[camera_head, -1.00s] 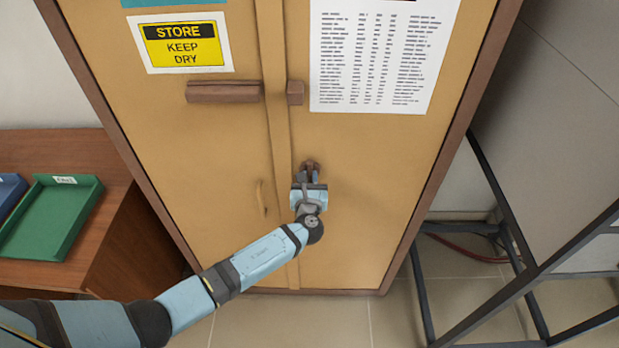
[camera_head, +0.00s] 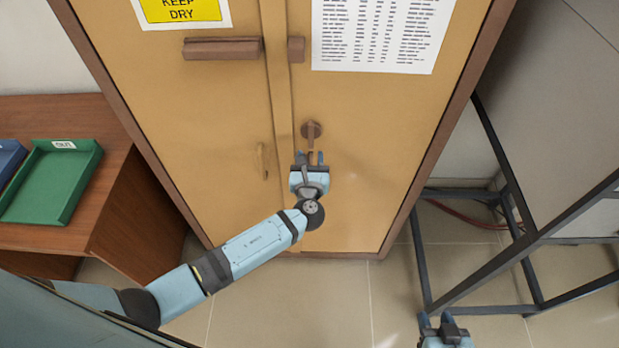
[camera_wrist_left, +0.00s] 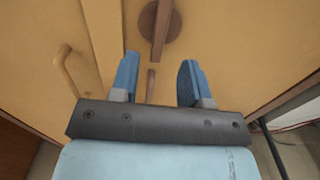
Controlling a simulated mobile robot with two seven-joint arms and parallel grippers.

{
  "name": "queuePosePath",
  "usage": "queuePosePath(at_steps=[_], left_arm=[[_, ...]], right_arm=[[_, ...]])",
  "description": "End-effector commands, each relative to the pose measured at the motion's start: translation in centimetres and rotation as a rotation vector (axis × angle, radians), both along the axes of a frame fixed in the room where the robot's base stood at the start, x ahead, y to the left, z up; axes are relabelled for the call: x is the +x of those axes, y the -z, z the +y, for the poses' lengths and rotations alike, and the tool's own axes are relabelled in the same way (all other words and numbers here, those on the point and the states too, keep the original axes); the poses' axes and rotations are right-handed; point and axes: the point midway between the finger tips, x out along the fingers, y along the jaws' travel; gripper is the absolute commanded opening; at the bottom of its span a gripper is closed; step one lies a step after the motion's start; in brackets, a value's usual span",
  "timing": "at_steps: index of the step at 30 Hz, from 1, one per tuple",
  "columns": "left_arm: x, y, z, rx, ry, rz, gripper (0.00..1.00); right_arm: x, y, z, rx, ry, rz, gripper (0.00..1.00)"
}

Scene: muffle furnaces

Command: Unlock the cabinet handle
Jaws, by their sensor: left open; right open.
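The tan cabinet (camera_head: 365,105) has two doors with brown edging. The cabinet handle (camera_head: 311,131) is a brown lever on a round base on the right door, pointing down. It also shows in the left wrist view (camera_wrist_left: 161,38). My left gripper (camera_head: 309,157) is open just below the handle's base, near the lever's lower end. In the left wrist view, my left gripper (camera_wrist_left: 158,85) has its blue fingers apart, with the lever ahead of and between them. Whether they touch it, I cannot tell. My right gripper (camera_head: 444,322) is open at the bottom edge, away from the cabinet.
A curved pull (camera_head: 263,161) is on the left door. A brown bar (camera_head: 222,48) and a small block (camera_head: 296,49) sit higher up. A wooden desk (camera_head: 110,185) with a green tray (camera_head: 52,182) stands left. A dark metal frame (camera_head: 500,250) stands right.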

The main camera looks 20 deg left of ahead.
Motion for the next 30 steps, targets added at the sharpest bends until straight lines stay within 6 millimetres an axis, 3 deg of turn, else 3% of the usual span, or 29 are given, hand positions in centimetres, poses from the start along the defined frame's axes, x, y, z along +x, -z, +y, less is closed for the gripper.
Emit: queuePosePath(at_steps=[6, 12, 30], left_arm=[[-4.5, 0.2, -1.2, 0.0, 0.001, 0.001, 0.43], [-6.6, 0.1, -1.9, 0.001, 0.0, 0.0, 0.43], [-7.0, 0.0, -2.0, 0.001, 0.0, 0.0, 0.43]], right_arm=[[0.1, 0.9, 0.2, 0.003, -0.003, 0.0, 0.43], [0.2, 1.1, 0.2, 0.003, -0.006, -0.002, 0.43], [0.2, 1.0, 0.3, 0.002, -0.008, -0.002, 0.43]])
